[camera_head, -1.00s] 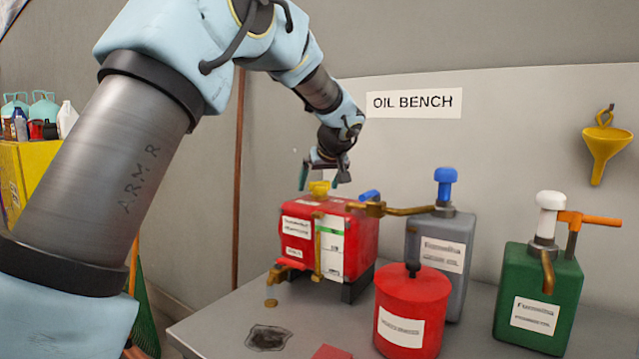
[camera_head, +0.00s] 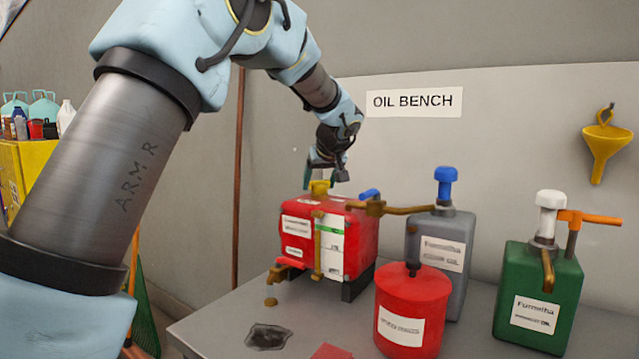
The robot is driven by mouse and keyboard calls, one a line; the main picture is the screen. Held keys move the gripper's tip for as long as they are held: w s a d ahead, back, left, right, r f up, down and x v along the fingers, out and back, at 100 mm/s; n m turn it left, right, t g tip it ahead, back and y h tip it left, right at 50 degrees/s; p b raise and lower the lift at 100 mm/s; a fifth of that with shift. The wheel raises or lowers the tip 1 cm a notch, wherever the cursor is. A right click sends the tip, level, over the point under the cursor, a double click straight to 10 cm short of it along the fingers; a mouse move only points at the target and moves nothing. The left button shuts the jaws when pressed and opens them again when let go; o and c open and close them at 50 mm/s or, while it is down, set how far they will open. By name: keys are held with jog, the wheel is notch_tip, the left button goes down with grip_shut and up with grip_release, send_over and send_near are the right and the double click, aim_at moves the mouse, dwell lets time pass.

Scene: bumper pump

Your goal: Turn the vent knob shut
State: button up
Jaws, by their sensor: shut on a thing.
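The yellow vent knob (camera_head: 319,188) sits on top of the red box-shaped can (camera_head: 350,235), which lies on dark supports on the bench. My gripper (camera_head: 326,179) points down at the knob from above and is shut on it, with its fingers at the knob's sides. Part of the knob is hidden by the fingers, and its turn angle cannot be told. A brass tap (camera_head: 277,272) is at the can's lower front left.
To the right of the can stand a grey can (camera_head: 455,235) with a blue pump, a round red can (camera_head: 412,290) and a green can (camera_head: 535,290) with a white pump. A dark stain (camera_head: 268,337) marks the grey bench (camera_head: 225,318).

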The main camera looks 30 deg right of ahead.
jog(key=shift+a+r+m+g+h, duration=0.1)
jog(key=shift+m+g+h, duration=0.2)
jog(key=shift+m+h, duration=0.7)
jog(key=m+h+p, duration=0.1)
jog(key=p, duration=0.1)
jog(key=m+g+h+p, duration=0.1)
jog(key=m+p, duration=0.1)
jog(key=p, duration=0.1)
jog(key=shift+w+r, duration=0.1)
jog(key=shift+r, duration=0.25)
jog(key=m+g+p, duration=0.1)
jog(key=p, duration=0.2)
jog(key=m+g+h+p, duration=0.1)
jog(key=m+p, duration=0.1)
jog(key=p, duration=0.2)
jog(key=shift+f+m+h, duration=0.1)
jog(key=shift+m+h, duration=0.2)
jog(key=m+p, duration=0.1)
jog(key=p, duration=0.1)
jog(key=shift+f+g+p, duration=0.2)
jog(key=shift+g+p, duration=0.2)
jog(key=shift+f+h, duration=0.15)
jog(key=shift+h, duration=0.15)
jog(key=o, duration=1.3)
